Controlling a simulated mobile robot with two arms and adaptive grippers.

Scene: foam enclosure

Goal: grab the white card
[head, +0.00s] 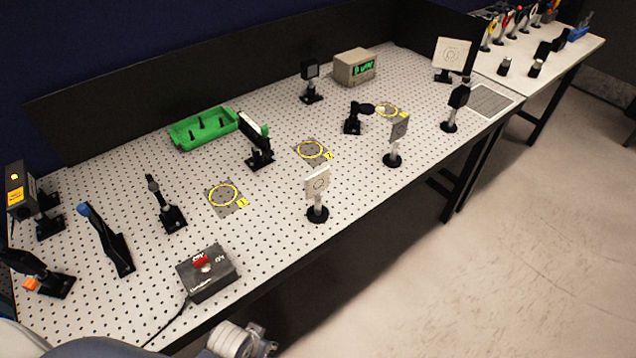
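A small white card (317,182) with a printed ring target stands upright on a black round-based post near the front edge of the perforated table, at the middle of the head view. A larger white card (452,53) with a ring target stands on a post at the table's far right end. A greyer card (399,128) stands on a post between them. Part of my own arm shows at the bottom left edge, but no gripper fingers are visible. Neither gripper is seen touching a card.
Yellow rings mark flat plates. Open floor (500,260) lies to the right.

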